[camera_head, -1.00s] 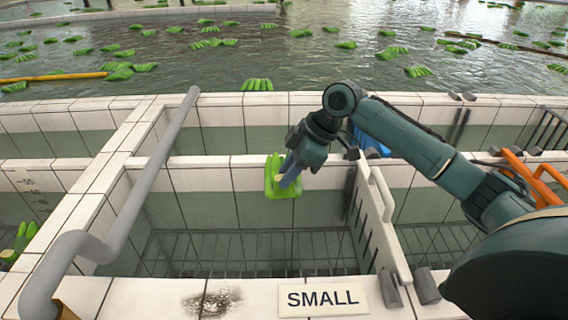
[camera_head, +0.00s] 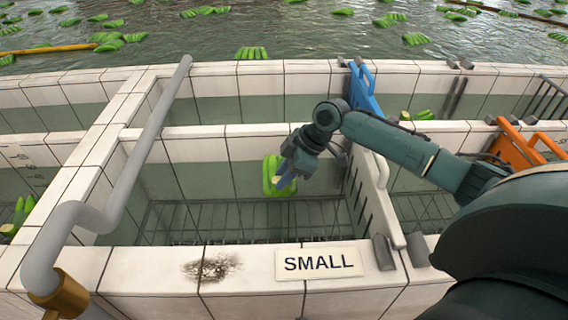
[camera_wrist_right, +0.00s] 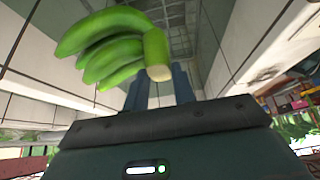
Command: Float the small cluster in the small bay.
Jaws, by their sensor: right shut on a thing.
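A small cluster of green bananas (camera_head: 277,176) hangs from my right gripper (camera_head: 287,183), above the tiled bay behind the SMALL sign (camera_head: 318,263). In the right wrist view the gripper (camera_wrist_right: 160,88) is shut on the cut stem end of the cluster (camera_wrist_right: 115,48), and the fruit points up and left. The small bay (camera_head: 215,222) shows a slatted grid at its bottom, and the cluster is over its middle, apart from the walls. My left gripper is not in view.
A white gate (camera_head: 374,195) stands at the bay's right side, with a blue gate (camera_head: 363,92) behind and an orange one (camera_head: 518,148) farther right. A grey pipe (camera_head: 140,158) runs along the left wall. Many green clusters float in the big pool (camera_head: 270,35).

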